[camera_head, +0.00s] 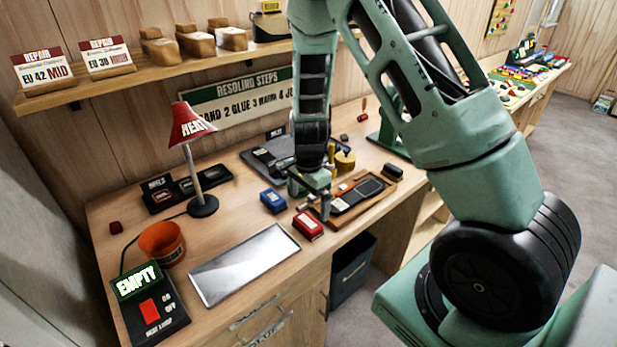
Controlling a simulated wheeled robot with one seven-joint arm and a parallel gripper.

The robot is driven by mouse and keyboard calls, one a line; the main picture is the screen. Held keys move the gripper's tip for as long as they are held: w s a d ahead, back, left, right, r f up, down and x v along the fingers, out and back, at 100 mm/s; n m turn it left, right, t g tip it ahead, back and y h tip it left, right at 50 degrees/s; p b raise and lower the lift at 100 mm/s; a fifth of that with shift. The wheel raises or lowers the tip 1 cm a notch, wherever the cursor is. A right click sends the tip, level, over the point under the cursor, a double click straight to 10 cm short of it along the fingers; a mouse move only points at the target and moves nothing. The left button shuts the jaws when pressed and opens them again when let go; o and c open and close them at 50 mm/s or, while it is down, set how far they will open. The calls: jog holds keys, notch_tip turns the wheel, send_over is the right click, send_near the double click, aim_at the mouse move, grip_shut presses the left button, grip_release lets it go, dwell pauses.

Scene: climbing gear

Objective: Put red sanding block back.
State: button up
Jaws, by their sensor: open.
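The red sanding block (308,226) lies on the workbench (228,238), just left of a wooden tray (346,222). A blue block (272,200) lies behind it and to the left. My gripper (318,203) points down just behind the red block, by the left end of the tray. It is open, and I see nothing held in it. One finger shows beside the tray's edge; the other is partly hidden by the gripper body. I cannot tell whether a finger touches the block.
The tray holds dark flat tools. A metal plate (243,263) lies in front, with a heat lamp (192,125), orange tub (162,243) and switch box (150,305) to the left. A shelf (150,72) overhangs the bench's back.

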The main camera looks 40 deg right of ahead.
notch_tip(320, 180, up, 8)
jog(key=r+b, duration=0.1)
jog(key=s+a+r+n, duration=0.2)
jog(key=s+a+n, duration=0.15)
jog(key=a, duration=0.25)
jog(key=s+a+r+n+y, duration=0.1)
jog(key=s+a+n, duration=0.1)
jog(key=a+n, duration=0.25)
jog(key=s+a+r+n, duration=0.2)
jog(key=s+a+n, duration=0.1)
jog(key=a, duration=0.3)
jog(key=s+a+n+b, duration=0.2)
jog(key=s+a+n, duration=0.2)
jog(key=s+n, duration=0.3)
jog(key=s+a+n+b, duration=0.1)
jog(key=s+a+n, duration=0.3)
jog(key=s+n, duration=0.3)
jog(key=shift+s+b, duration=0.4)
jog(key=shift+s, duration=0.45)
jog(key=shift+f, duration=0.1)
